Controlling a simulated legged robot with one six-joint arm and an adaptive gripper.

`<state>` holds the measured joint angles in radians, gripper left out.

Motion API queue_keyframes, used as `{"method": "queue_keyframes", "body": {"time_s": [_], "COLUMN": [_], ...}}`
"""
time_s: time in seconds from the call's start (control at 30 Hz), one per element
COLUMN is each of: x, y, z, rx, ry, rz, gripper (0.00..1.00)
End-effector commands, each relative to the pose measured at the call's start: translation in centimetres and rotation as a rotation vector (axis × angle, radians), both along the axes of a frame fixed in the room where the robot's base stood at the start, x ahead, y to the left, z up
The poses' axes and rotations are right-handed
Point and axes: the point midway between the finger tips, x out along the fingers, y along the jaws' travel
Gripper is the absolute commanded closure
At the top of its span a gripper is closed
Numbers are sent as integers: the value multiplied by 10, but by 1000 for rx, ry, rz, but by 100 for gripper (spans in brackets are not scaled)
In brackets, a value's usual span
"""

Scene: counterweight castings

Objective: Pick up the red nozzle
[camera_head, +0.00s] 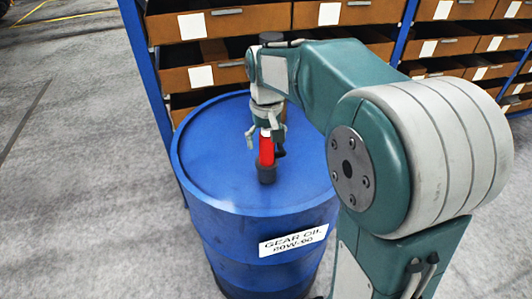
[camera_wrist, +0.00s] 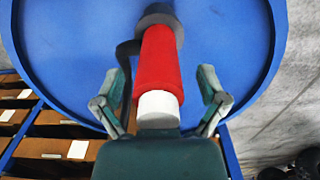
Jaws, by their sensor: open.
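The red nozzle (camera_head: 266,150) stands upright on the top of a blue drum (camera_head: 215,165), with a dark base at its lower end. In the wrist view the red nozzle (camera_wrist: 157,65) has a white tip towards the camera and its dark base away from it. My gripper (camera_head: 264,143) is above the drum top, at the nozzle's upper part. In the wrist view my gripper (camera_wrist: 165,100) is open, with one finger on each side of the nozzle. Gaps show between the fingers and the nozzle, so it is not held.
The drum has a raised rim and a white gear oil label (camera_head: 293,241). Shelving with brown bins (camera_head: 225,22) and blue posts stands close behind the drum. The grey floor (camera_head: 80,150) to the left is clear.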

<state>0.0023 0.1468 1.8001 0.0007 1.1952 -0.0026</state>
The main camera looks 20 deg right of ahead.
Motion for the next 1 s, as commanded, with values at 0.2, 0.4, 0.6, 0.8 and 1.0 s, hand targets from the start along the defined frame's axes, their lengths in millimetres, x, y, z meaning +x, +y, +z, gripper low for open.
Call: {"method": "queue_keyframes", "body": {"time_s": [0.2, 0.4, 0.6, 0.8, 1.0], "x": [0, 0, 0, 0, 1], "y": [1, 1, 1, 1, 1], "z": [-5, -4, -4, -4, 18], "rx": [-1, -1, 0, 0, 0], "ry": [0, -1, -1, 1, -4], "rz": [0, 0, 0, 0, 0], "gripper": [8, 71, 83, 83, 83]}}
